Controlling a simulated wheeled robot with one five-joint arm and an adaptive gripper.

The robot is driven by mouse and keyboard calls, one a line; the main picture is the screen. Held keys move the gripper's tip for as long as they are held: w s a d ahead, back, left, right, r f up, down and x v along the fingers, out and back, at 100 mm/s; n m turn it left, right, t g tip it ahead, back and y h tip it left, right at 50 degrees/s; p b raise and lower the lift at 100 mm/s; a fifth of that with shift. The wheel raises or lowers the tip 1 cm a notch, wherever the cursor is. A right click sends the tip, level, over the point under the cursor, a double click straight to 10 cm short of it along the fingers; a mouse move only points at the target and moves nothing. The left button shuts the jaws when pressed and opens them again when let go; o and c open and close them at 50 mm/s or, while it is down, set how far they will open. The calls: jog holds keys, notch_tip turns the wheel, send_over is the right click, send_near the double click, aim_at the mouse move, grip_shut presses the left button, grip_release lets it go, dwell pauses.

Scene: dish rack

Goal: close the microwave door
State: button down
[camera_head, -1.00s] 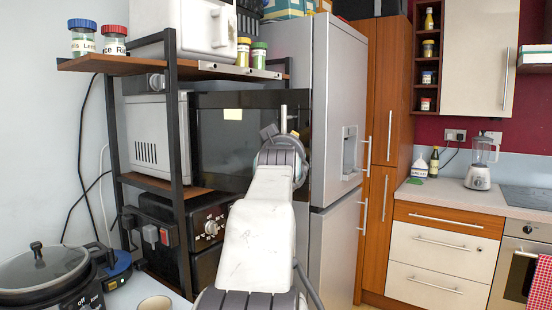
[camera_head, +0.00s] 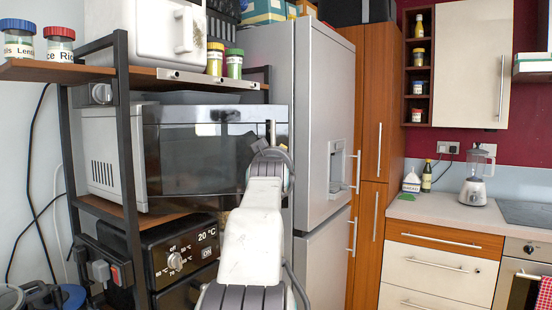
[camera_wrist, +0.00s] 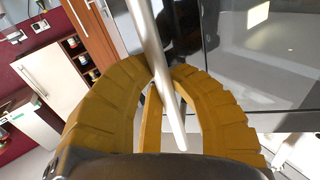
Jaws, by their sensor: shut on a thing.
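The microwave has a white vented body (camera_head: 100,150) and a dark glass door (camera_head: 192,158), and stands on the middle shelf of the rack. The door's right side reaches past the rack's right post and overlaps the fridge in the head view, so it looks ajar; the exact gap is hidden. My gripper (camera_head: 266,150) is at the door's right side. In the wrist view, the yellow fingers of my gripper (camera_wrist: 158,75) are shut around the silver bar handle (camera_wrist: 150,30). The glossy dark door (camera_wrist: 235,55) shows beside the handle.
A black oven (camera_head: 175,255) sits on the shelf below. Jars (camera_head: 60,45) and a white appliance (camera_head: 150,30) stand on the top shelf. The tall grey fridge (camera_head: 300,110) is close on the right. A counter (camera_head: 450,213) lies farther right.

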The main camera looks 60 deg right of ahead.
jog(key=shift+w, duration=0.1)
jog(key=c, duration=1.1)
grip_release()
jog(key=shift+v, duration=6.05)
jog(key=shift+o, duration=0.2)
